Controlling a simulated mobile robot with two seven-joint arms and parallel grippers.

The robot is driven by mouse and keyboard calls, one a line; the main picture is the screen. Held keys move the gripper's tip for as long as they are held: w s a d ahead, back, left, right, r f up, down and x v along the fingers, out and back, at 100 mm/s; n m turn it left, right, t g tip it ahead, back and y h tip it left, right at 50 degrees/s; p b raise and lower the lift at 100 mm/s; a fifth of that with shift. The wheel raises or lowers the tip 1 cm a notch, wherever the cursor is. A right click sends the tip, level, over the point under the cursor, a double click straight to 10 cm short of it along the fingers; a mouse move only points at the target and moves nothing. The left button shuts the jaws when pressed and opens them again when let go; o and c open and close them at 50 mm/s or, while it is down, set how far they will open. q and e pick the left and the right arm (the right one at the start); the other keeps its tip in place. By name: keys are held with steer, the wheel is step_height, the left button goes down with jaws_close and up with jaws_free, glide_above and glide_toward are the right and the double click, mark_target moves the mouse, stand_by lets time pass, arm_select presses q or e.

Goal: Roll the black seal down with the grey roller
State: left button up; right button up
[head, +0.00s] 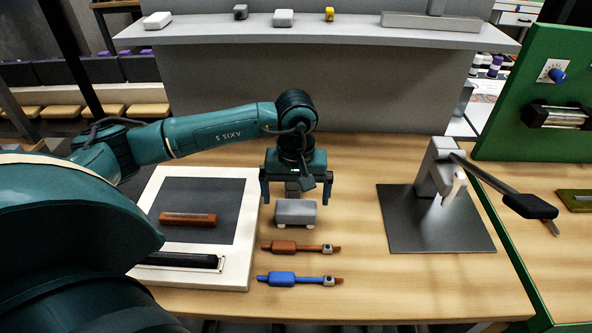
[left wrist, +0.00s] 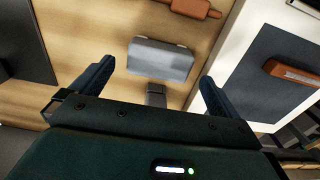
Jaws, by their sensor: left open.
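The grey roller (head: 296,213), a grey block with small pale wheels, sits on the wooden table right of the white board (head: 254,200). In the left wrist view the grey roller (left wrist: 160,60) lies between and beyond the fingertips. My left gripper (head: 296,191) is open and empty, pointing down just above and behind the roller, fingers spread to either side. The black seal (head: 180,261) is a long dark strip along the front of the white board; my own arm hides part of that area. My right gripper is not in view.
A brown block (head: 188,219) lies on the board's dark mat (head: 205,190). Brown (head: 290,247) and blue (head: 290,279) handled tools lie in front of the roller. A grey lever press (head: 436,170) stands on a dark plate at right. Table between roller and plate is clear.

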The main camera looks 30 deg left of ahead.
mark_target(296, 206)
arm_select(q)
step_height(296, 206, down, 4)
steer(key=shift+r, duration=0.25)
steer(key=shift+f, duration=0.4)
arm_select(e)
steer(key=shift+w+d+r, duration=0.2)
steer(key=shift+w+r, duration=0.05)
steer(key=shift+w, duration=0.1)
arm_select(q)
steer(key=c, duration=0.9)
steer(key=o, duration=0.5)
steer(key=shift+c, duration=1)
steer(key=c, duration=0.4)
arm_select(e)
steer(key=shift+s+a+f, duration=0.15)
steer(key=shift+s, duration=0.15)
